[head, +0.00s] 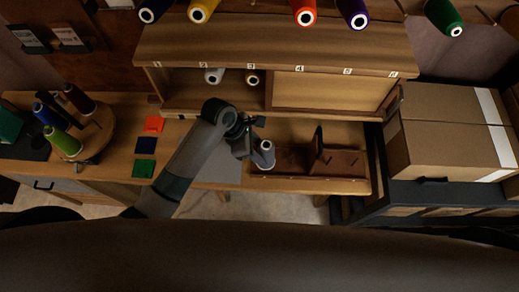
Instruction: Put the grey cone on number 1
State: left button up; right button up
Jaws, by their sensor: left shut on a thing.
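The grey cone (264,157) stands out at the end of my left gripper (257,142), which is shut on it above the brown wooden stand on the bench. The number 1 label (157,65) is on the left end of the shelf's front edge, up and to the left of the gripper. The labels run on to the right along that edge. My right gripper is not in view.
A round spool stand (97,135) is left; cardboard boxes (440,135) are right.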

pick_arm(q)
jog(key=o, duration=1.3)
jog(key=shift+o, duration=0.2)
jog(key=b+v, duration=0.1)
jog(key=v, duration=1.6)
jog(key=shift+r, duration=0.2)
